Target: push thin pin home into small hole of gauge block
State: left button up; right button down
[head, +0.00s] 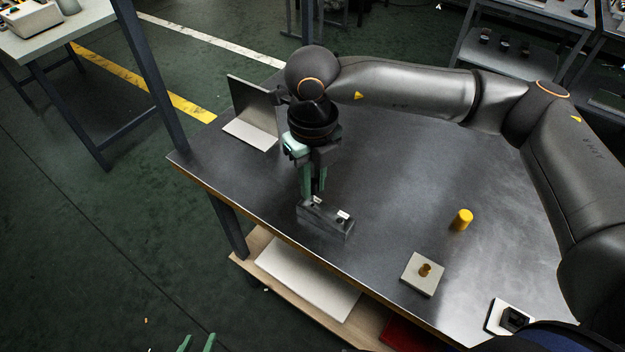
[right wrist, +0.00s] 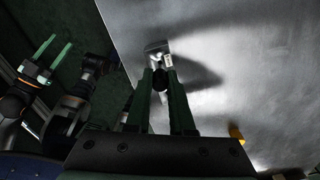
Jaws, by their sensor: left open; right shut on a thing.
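The grey gauge block (head: 327,220) lies near the table's front edge, with white labels and a dark hole on its top. My right gripper (head: 315,197) points down over the block's left end, shut on a dark piece (right wrist: 160,80) that I take to be the thin pin. The pin's tip and the small hole are hidden, so I cannot tell how deep it sits. The block also shows beyond the fingertips in the right wrist view (right wrist: 157,46). My left gripper (head: 197,343) is open and empty, off the table's front edge; it also shows in the right wrist view (right wrist: 52,47).
A yellow cylinder (head: 462,219) stands to the right on the dark metal table (head: 390,180). A pale plate with a yellow peg (head: 411,283) and a white plate with a black part (head: 495,318) lie near the front edge. An angled panel (head: 252,103) stands behind left.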

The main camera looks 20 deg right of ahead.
aim_at(313, 181)
pick_arm(q)
jog(key=shift+f+b, duration=1.7)
pick_arm(e)
jog(key=shift+f, duration=1.7)
jog(key=c, duration=0.7)
grip_release()
jog(key=shift+r, duration=0.35)
notch_tip(313, 181, up, 2)
notch_tip(313, 181, up, 9)
jog(key=shift+r, duration=0.45)
pick_arm(q)
jog(key=shift+w+d+r, duration=0.35)
jog(key=shift+d+r, duration=0.1)
jog(key=shift+d, duration=0.15)
jog(key=shift+s, duration=0.1)
